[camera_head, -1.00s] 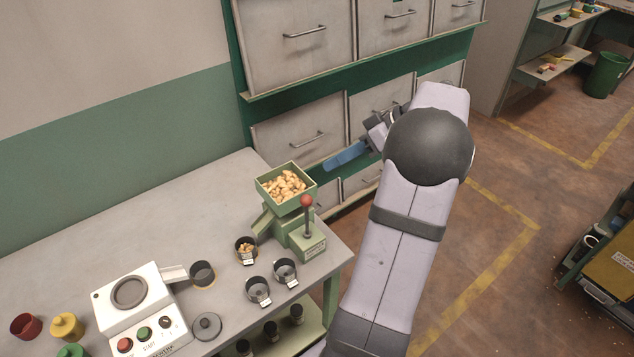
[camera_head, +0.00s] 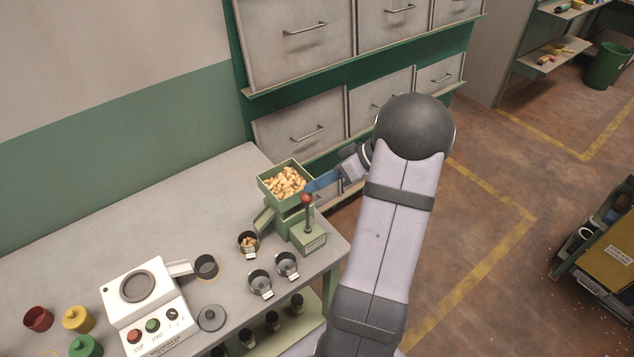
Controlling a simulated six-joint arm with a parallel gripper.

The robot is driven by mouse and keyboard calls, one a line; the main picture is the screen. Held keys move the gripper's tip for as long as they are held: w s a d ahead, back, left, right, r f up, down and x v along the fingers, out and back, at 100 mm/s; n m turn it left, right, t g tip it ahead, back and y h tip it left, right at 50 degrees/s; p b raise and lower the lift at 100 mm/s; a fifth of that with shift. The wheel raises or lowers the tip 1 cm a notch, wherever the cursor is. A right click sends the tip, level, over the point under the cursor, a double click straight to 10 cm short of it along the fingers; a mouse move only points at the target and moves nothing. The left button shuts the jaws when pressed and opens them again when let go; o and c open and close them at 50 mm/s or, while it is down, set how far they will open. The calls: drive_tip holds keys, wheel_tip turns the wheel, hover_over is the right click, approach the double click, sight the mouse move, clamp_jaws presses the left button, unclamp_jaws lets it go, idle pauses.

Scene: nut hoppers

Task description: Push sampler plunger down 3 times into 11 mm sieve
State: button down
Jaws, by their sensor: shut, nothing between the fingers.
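The sampler (camera_head: 307,240) is a green stand at the table's right end, with an upright plunger rod topped by a red knob (camera_head: 306,198). A green hopper (camera_head: 262,190) full of nuts sits on it. My gripper (camera_head: 310,186) has blue fingers that look closed and empty. Its tips are right beside the red knob and the hopper's right rim; I cannot tell whether they touch the knob. A dark cup-shaped sieve (camera_head: 249,252) with some nuts stands below the sampler's chute. Two more sieves (camera_head: 260,284) (camera_head: 287,265) stand empty in front. Their size labels are too small to read.
A white machine with buttons (camera_head: 140,300) and a dark lid (camera_head: 211,318) stand to the left. Red, yellow and green containers (camera_head: 77,319) are at the far left. Drawers (camera_head: 300,130) rise behind the table. The table's back left (camera_head: 130,220) is clear.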

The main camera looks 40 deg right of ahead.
drive_tip(key=shift+f, duration=0.1)
wheel_tip(320, 180, down, 4)
drive_tip(key=b, duration=0.4)
drive_tip(key=shift+s+r+b, duration=0.15)
drive_tip(key=shift+r+b, duration=0.05)
drive_tip(key=shift+b, duration=0.2)
drive_tip(key=shift+a+f, duration=0.1)
drive_tip(key=shift+f, duration=0.05)
idle(0.4)
drive_tip(key=s+d+r+b, duration=0.1)
drive_tip(key=s+d+r, duration=0.1)
drive_tip(key=r, duration=0.3)
drive_tip(key=s+d+r, duration=0.2)
drive_tip(key=d+r, duration=0.2)
drive_tip(key=r, duration=0.2)
drive_tip(key=shift+s+d+r+b, duration=0.15)
drive_tip(key=shift+d+b, duration=0.2)
drive_tip(key=shift+d, duration=0.05)
idle(0.9)
